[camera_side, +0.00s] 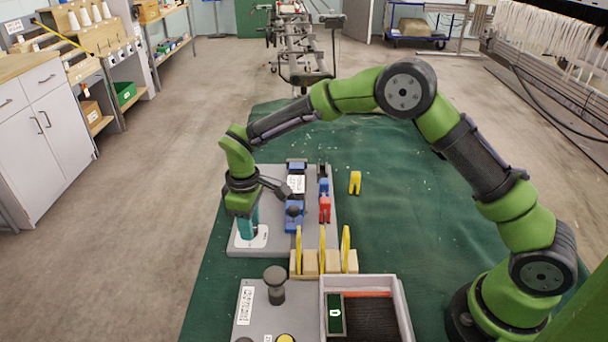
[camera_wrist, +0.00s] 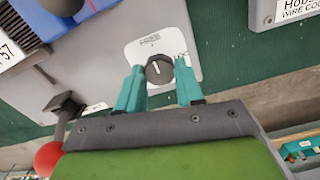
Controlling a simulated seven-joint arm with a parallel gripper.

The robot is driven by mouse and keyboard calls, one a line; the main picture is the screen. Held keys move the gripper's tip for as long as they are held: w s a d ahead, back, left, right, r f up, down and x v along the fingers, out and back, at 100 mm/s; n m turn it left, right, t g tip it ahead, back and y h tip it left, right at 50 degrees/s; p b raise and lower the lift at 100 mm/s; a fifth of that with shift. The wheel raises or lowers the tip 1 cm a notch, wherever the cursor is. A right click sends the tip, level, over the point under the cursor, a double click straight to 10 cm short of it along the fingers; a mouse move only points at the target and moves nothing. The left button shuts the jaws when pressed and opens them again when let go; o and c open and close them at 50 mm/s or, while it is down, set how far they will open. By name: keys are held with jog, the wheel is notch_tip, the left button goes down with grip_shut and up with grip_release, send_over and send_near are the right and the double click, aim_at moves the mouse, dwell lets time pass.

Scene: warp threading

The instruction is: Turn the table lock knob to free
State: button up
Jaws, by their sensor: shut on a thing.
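The lock knob (camera_wrist: 159,70) is a small dark round knob with a light pointer mark. It sits on a white label plate (camera_wrist: 140,52) with small lettering above it, on a grey base. The plate also shows in the side view (camera_side: 262,241) at the base's near left corner, where the knob is hidden. My gripper (camera_wrist: 160,68) has teal fingers on either side of the knob and is shut on it. In the side view, my gripper (camera_side: 248,227) points down at the plate.
Blue blocks (camera_side: 294,213) and a red piece (camera_side: 325,209) stand right of my gripper on the grey base (camera_side: 270,185). Yellow upright hooks (camera_side: 322,250) on wooden blocks stand nearer. A grey tray (camera_side: 402,310) is at the front. The green mat (camera_side: 400,210) is mostly clear to the right.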

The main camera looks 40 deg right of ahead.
dwell(0.3)
jog(key=o, duration=1)
jog(key=shift+o, duration=0.2)
notch_tip(320, 180, up, 17)
jog(key=s+d+r+m+t, duration=0.1)
jog(key=s+d+m+t, duration=0.1)
jog(key=s, duration=0.6)
jog(key=s+d+r+m+t+y, duration=0.1)
jog(key=s+d+m+t, duration=0.1)
jog(key=s+d+m, duration=0.3)
jog(key=s+d+r+m+t+y, duration=0.1)
jog(key=s+d, duration=0.5)
jog(key=s, duration=0.6)
jog(key=r+m+t, duration=0.1)
jog(key=m+t, duration=0.1)
jog(key=m, duration=0.1)
jog(key=shift+d, duration=0.35)
